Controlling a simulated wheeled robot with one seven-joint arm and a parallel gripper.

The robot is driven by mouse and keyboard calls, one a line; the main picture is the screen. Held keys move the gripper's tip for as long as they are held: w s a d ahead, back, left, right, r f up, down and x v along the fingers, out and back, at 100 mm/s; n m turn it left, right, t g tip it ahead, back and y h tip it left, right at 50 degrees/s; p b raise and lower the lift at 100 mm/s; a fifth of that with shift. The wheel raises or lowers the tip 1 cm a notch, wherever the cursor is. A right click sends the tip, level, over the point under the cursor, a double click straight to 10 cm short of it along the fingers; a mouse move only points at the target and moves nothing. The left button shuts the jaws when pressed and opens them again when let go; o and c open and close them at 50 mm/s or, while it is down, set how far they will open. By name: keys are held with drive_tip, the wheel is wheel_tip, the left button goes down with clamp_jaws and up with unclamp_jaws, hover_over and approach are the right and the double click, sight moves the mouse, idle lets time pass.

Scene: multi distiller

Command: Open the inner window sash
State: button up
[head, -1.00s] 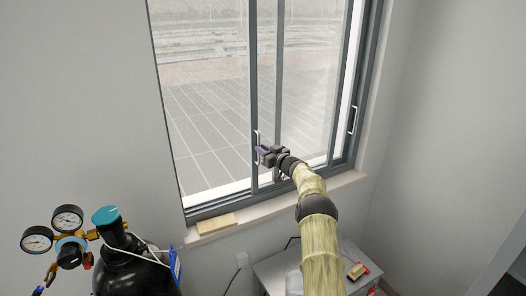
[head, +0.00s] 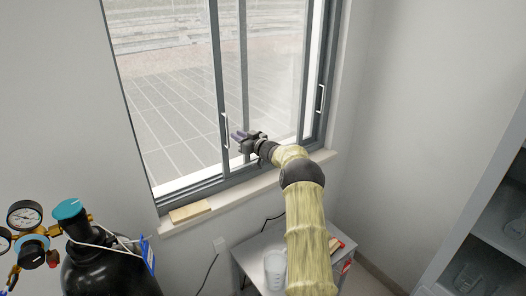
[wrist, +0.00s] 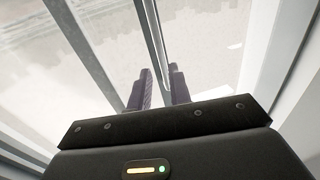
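The sliding window has grey-framed sashes. A white bar handle (head: 225,130) is on the upright stile near the middle, and a second white handle (head: 320,98) is on the right side frame. My gripper (head: 237,136) is just right of the middle handle, low in the window, pointing left towards it. In the wrist view the two dark fingers (wrist: 159,90) are apart with a narrow gap. A light upright bar (wrist: 156,35) runs down to just beyond the gap. I cannot tell whether the fingers touch the handle. I see nothing held.
A wooden block (head: 190,211) lies on the sill (head: 225,200). A black gas cylinder (head: 105,268) with gauges stands at lower left. A small grey table (head: 252,258) with a clear cup (head: 275,265) stands below the arm. A shelf cabinet (head: 490,235) is at right.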

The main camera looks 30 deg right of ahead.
drive_tip(key=b+v, duration=0.5)
drive_tip(key=v, duration=0.8)
drive_tip(key=shift+r, duration=0.1)
drive_tip(key=s+a+f+m+g+h, duration=0.2)
drive_tip(key=s+a+m+g+h, duration=0.25)
drive_tip(key=a, duration=0.75)
drive_tip(key=s+a+f+g, duration=0.2)
drive_tip(key=s+a, duration=0.3)
drive_tip(key=s, duration=0.6)
drive_tip(key=s+a+f+g, duration=0.3)
drive_tip(key=s+a+g, duration=0.1)
drive_tip(key=s, duration=0.6)
drive_tip(key=s+a+f+g+h, duration=0.1)
drive_tip(key=s+a+f+g, duration=0.2)
drive_tip(key=s+a, duration=0.3)
drive_tip(key=s+n+g, duration=0.1)
drive_tip(key=s, duration=0.4)
drive_tip(key=shift+s, duration=0.35)
